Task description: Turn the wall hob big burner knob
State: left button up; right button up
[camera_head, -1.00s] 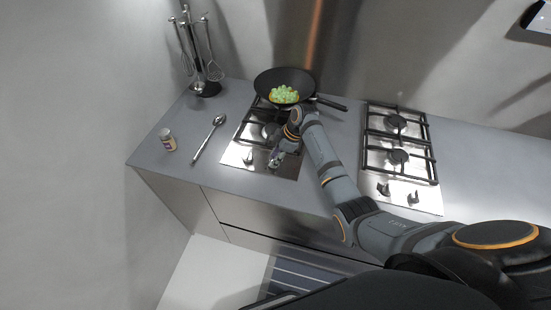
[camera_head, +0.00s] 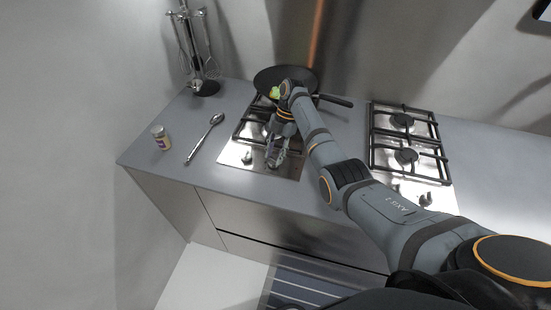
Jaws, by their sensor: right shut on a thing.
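The left hob (camera_head: 228,156) is a steel plate with black grates, set in the grey worktop near the left wall. One dark knob (camera_head: 247,158) shows on its front strip, left of my gripper. My right gripper (camera_head: 274,161) points down at the right part of that strip, its fingers shut on the right-hand knob. The fingers mostly hide that knob, so its angle cannot be told. My left gripper is not in view.
A black pan (camera_head: 270,77) with green food sits on the left hob's back, partly behind my arm. A spoon (camera_head: 204,137), a small jar (camera_head: 160,138) and a utensil stand (camera_head: 206,87) are to the left. The right hob (camera_head: 452,200) lies beyond my arm.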

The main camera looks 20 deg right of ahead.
jog(key=shift+w+n+g+h+b, duration=0.15)
jog(key=shift+n+g+h+b, duration=0.2)
jog(key=shift+n+b, duration=0.7)
jog(key=shift+n, duration=0.35)
jog(key=o, duration=1.2)
jog(key=shift+c, duration=0.2)
jog(key=v, duration=1.2)
jog(key=shift+a+r, duration=0.1)
jog(key=shift+a, duration=0.05)
